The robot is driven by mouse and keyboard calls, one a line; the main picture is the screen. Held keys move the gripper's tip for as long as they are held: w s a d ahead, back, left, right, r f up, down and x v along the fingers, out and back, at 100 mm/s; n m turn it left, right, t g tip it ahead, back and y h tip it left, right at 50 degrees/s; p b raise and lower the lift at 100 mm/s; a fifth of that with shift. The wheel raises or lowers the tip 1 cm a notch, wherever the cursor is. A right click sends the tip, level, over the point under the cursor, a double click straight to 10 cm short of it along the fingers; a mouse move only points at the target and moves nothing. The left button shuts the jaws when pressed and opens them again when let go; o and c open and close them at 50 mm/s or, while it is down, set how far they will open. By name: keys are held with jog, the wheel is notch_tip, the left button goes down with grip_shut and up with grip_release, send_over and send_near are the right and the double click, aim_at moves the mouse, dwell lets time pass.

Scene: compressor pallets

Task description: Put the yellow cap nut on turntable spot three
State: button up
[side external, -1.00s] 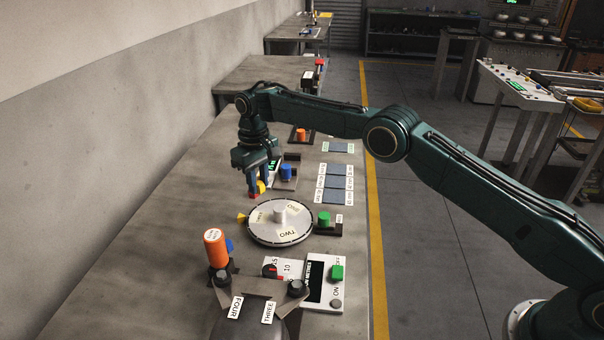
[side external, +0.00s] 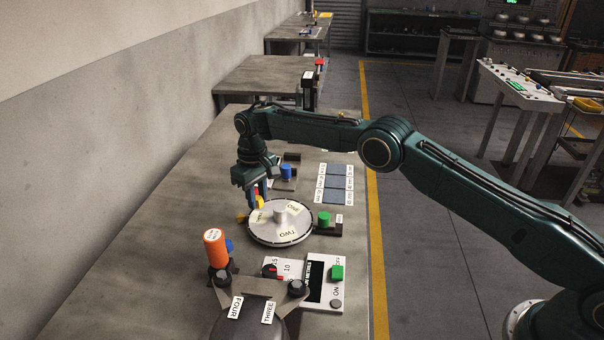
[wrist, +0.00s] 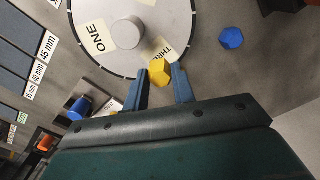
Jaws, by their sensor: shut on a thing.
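The yellow cap nut (wrist: 159,73) is between the fingertips of my gripper (wrist: 161,82), which is shut on it. In the wrist view the nut overlaps the near edge of the turntable (wrist: 178,25), partly covering the label THREE (wrist: 170,50). In the side view my gripper (side external: 257,193) points down at the far left rim of the turntable (side external: 262,238), with the yellow nut (side external: 259,202) low between its fingers. I cannot tell whether the nut touches the turntable surface. The labels ONE (wrist: 95,38) and TWO (side external: 283,233) also show on the disc around a central hub.
A blue nut-like piece (wrist: 231,38) lies beside the turntable. An orange cylinder (side external: 215,247) and a control panel (side external: 327,300) are nearer the camera. Bare table lies left.

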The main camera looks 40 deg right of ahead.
aim_at(258, 207)
jog(key=shift+f, duration=2.05)
jog(key=shift+f, duration=0.1)
jog(key=o, duration=1)
jog(key=shift+c, duration=0.2)
notch_tip(258, 207, up, 12)
jog(key=shift+r, duration=0.2)
